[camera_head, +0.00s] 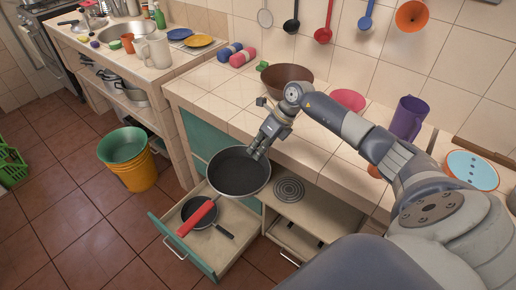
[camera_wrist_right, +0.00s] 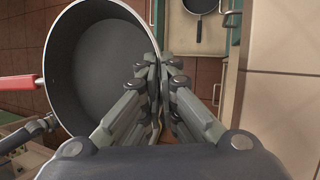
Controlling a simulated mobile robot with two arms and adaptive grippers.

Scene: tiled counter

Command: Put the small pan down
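The small pan (camera_head: 240,172), dark inside with a light rim and a red handle (camera_head: 197,218), hangs above an open drawer, apart from the counter edge. My right gripper (camera_head: 257,152) is shut on its rim, on the side away from the handle. In the right wrist view the pan (camera_wrist_right: 100,65) fills the upper left and its rim meets the closed fingers (camera_wrist_right: 160,65). The held pan hides part of the drawer. My left gripper is not identifiable in either view.
The open drawer (camera_head: 236,250) holds another dark pan (camera_head: 199,211). A shelf with a round burner plate (camera_head: 289,189) is right of it. A brown bowl (camera_head: 286,78), pink bowl (camera_head: 348,99) and purple mug (camera_head: 408,117) stand on the tiled counter. A yellow bucket (camera_head: 137,176) stands on the floor.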

